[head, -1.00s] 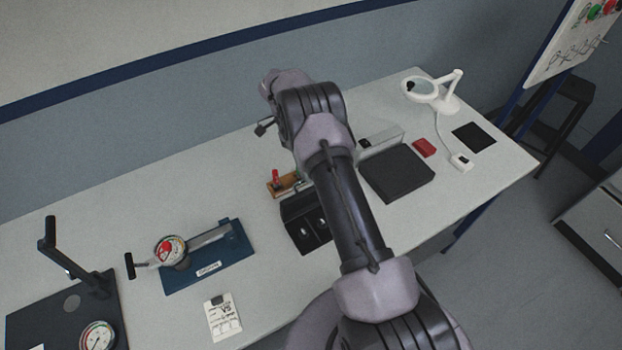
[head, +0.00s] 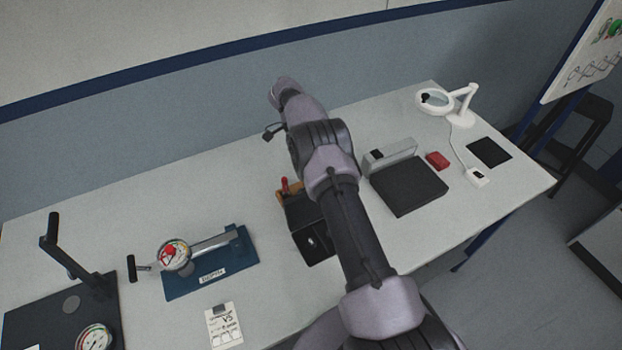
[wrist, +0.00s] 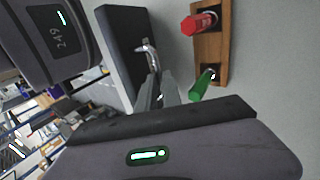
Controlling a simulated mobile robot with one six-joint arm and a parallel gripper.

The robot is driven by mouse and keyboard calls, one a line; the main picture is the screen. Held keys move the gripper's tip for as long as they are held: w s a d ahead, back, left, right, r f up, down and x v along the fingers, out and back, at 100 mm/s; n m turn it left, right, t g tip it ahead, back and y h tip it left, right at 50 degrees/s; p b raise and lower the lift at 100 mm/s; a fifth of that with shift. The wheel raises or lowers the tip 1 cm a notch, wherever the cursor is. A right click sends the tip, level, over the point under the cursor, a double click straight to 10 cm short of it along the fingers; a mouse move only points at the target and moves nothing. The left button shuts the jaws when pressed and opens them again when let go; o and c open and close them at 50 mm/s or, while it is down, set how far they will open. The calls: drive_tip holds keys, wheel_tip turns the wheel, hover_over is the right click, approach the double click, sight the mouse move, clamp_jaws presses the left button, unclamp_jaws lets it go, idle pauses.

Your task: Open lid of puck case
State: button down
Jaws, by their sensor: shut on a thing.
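The black puck case (head: 316,244) stands on the bench, left of my arm in the head view, with small pale glints inside its lower part. Its lid (head: 302,208) appears raised at the back of the case, partly in front of the wooden block. In the wrist view, a dark panel (wrist: 122,42), seemingly the lid, lies beside my gripper (wrist: 156,80). My gripper's fingers are close together at a curved silver piece (wrist: 149,50) by the panel, seemingly its handle. My arm hides the gripper in the head view.
A wooden block (wrist: 210,42) with red and green handles stands close to the fingers. A blue gauge fixture (head: 212,265) is left of the case. A black plate (head: 409,186) is to the right. Clear bench lies between fixture and case.

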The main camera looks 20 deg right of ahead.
drive_tip(key=c, duration=1.5)
unclamp_jaws()
drive_tip(key=shift+r, duration=0.1)
